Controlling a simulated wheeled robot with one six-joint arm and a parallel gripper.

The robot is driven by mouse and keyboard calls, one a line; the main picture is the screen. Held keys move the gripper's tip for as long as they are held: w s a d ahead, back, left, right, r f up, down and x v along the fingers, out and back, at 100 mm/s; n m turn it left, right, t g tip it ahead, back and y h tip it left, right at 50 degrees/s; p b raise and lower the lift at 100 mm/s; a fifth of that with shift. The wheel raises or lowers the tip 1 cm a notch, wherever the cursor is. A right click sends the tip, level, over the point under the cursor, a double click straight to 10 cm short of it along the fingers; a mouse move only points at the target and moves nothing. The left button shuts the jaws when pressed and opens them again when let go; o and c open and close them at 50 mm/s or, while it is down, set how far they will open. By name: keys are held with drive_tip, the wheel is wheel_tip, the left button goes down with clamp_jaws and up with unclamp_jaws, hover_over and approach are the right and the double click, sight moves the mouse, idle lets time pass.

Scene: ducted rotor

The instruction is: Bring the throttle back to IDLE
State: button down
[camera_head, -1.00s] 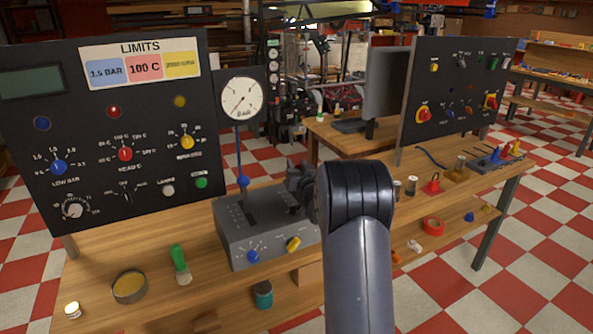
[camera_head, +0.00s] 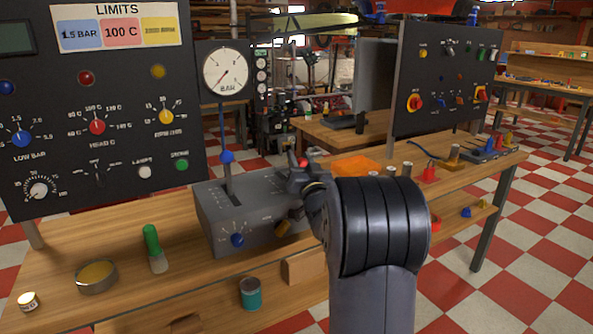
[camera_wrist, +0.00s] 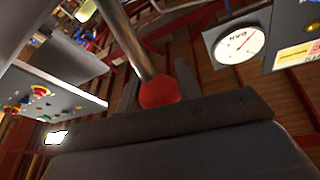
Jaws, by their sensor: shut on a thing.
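The grey lever console (camera_head: 213,222) stands on the wooden bench. A blue-knobbed lever (camera_head: 227,157) rises upright from its left slot. A second lever has a red knob (camera_head: 303,162); in the wrist view this red knob (camera_wrist: 160,93) sits on a metal shaft between my fingers. My gripper (camera_head: 299,172) is shut on the red knob at the console's right side; it also shows in the wrist view (camera_wrist: 158,90). My arm hides the right part of the console and the red lever's slot. I cannot read the IDLE mark or tell which lever is labelled throttle.
A black LIMITS panel (camera_head: 80,130) stands behind the console at left, with a round dial gauge (camera_head: 226,72). A green-handled brush (camera_head: 153,245) and a tin (camera_head: 96,277) lie on the bench at front left. An orange block (camera_head: 357,166) lies behind my arm.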

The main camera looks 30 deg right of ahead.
drive_tip(key=shift+s+t+b, duration=0.4)
drive_tip(key=shift+s+b, duration=0.15)
drive_tip(key=shift+b, duration=0.35)
drive_tip(key=shift+f, duration=0.1)
drive_tip(key=c, duration=1)
unclamp_jaws()
drive_tip(key=shift+s, duration=0.1)
drive_tip(key=v, duration=1.1)
drive_tip(key=shift+b, duration=0.4)
